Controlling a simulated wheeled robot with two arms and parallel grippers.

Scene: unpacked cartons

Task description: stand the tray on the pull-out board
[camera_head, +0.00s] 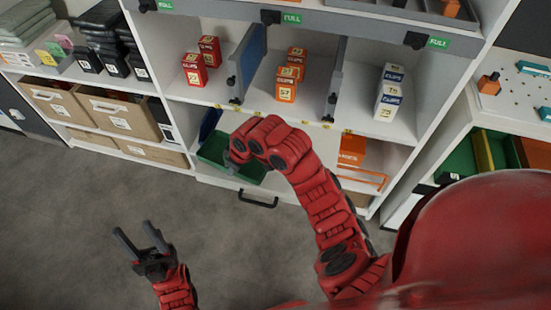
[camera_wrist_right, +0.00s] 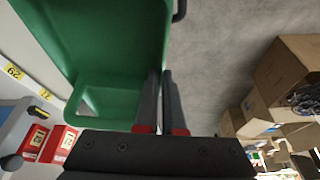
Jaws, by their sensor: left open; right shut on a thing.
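The green tray (camera_head: 213,152) is at the lower middle of the shelf unit, over the pale pull-out board (camera_head: 226,184) with its black handle (camera_head: 258,200). My right gripper is shut on the tray's wall; its fingertips are mostly hidden behind my red wrist in the head view. In the right wrist view the two dark fingers (camera_wrist_right: 161,105) pinch the edge of the tray (camera_wrist_right: 105,45), whose hollow inside shows. I cannot tell whether the tray's base touches the board. My left gripper (camera_head: 139,236) is open and empty over the grey floor, far from the tray.
Above the tray, a shelf holds red boxes (camera_head: 195,69), orange boxes (camera_head: 287,83), blue-white boxes (camera_head: 389,92) and upright dividers (camera_head: 248,62). Cardboard cartons (camera_head: 118,112) sit at left. An orange box (camera_head: 352,150) stands right of my wrist. The floor in front is clear.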

